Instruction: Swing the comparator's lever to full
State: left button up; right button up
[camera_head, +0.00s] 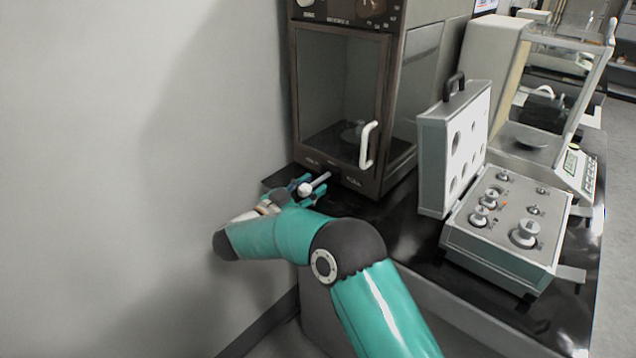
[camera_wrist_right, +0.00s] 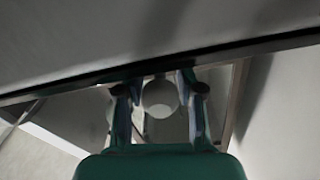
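The comparator (camera_head: 398,70) is a tall dark brown cabinet with a glass door at the back left of the table. Its lever (camera_head: 320,180) is a short metal rod low at the front left, ending in a white ball knob (camera_head: 304,189). My right gripper (camera_head: 304,191) is at this knob, one finger on each side. In the right wrist view the knob (camera_wrist_right: 160,99) sits between the two fingertips (camera_wrist_right: 161,86), which appear to touch its sides. My left gripper is in neither view.
A white door handle (camera_head: 367,146) stands out above and right of the lever. A grey wall (camera_head: 130,120) is close on the left. An open weight case (camera_head: 505,245) and a glass-walled balance (camera_head: 575,165) occupy the right side of the dark table (camera_head: 405,255).

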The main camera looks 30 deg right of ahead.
jog(key=shift+x, duration=1.45)
grip_shut()
